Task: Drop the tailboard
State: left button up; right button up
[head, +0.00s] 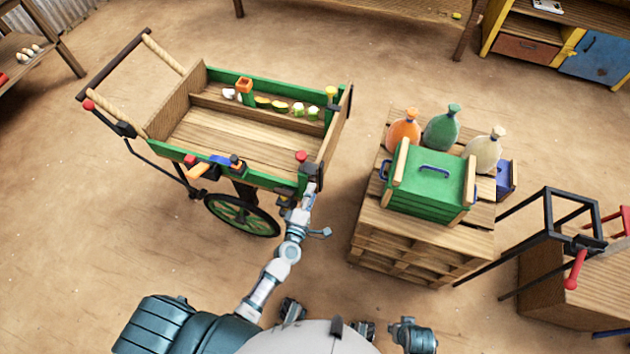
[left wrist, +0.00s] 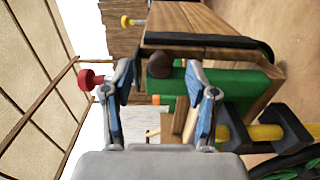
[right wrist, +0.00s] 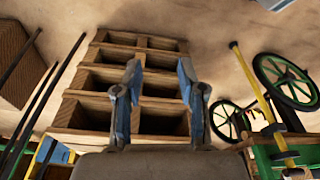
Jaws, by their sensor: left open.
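The tailboard (head: 335,135) is the wooden end board with a dark edge, standing upright at the right end of the green cart (head: 222,172). A red knob (head: 301,156) stands at its near corner and a yellow knob (head: 331,92) at its far corner. My left gripper (head: 309,188) is at the near corner. In the left wrist view its open fingers (left wrist: 160,90) stand either side of a dark round knob (left wrist: 160,65); I cannot tell if they touch it. The red knob (left wrist: 88,79) shows beside the left finger. My right gripper (right wrist: 160,75) is open and empty.
A pallet stack (head: 370,225) right of the cart bears a green crate (head: 430,182) and several coloured sacks (head: 442,128). A gap of bare floor lies between stack and cart. A black metal frame (head: 548,215) stands at the right. A yellow bar (left wrist: 265,132) sits in black brackets.

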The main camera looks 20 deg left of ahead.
aim_at(308, 182)
pick_arm(q)
jog(key=w, duration=0.1)
jog(key=w+a, duration=0.1)
jog(key=w, duration=0.1)
jog(key=w+a, duration=0.1)
jog(key=w, duration=0.1)
jog(key=shift+f, duration=0.2)
jog(key=shift+w+a, duration=0.1)
jog(key=shift+a, duration=0.05)
jog(key=shift+d+r, duration=0.1)
jog(key=shift+d, duration=0.85)
grip_shut()
jog(key=shift+a, duration=0.45)
pick_arm(e)
jog(key=shift+a+r, duration=0.25)
jog(key=shift+r, duration=0.5)
